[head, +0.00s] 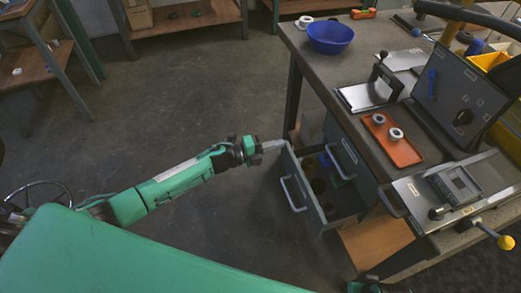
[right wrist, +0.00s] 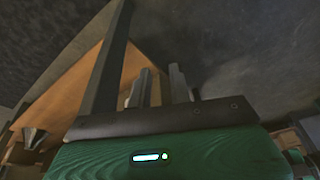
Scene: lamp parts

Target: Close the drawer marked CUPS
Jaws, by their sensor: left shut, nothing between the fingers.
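An open grey drawer (head: 301,198) sticks out from the bench on its left side in the head view. Its front has a pale bar handle, and dark round things and some coloured things lie inside. No marking can be read on it, so I cannot tell if it is the CUPS drawer. My left gripper (head: 274,145) is shut and empty, at the far top corner of the drawer front; I cannot tell if it touches. My right gripper (right wrist: 164,85) shows in the right wrist view with a narrow gap between its fingers and nothing seen in it.
The bench top (head: 335,67) carries a blue bowl (head: 330,37), an orange tray (head: 392,141) with two pale rings, and grey devices. A wooden shelf (head: 377,239) lies below the drawer. Open floor (head: 190,95) lies left of the bench.

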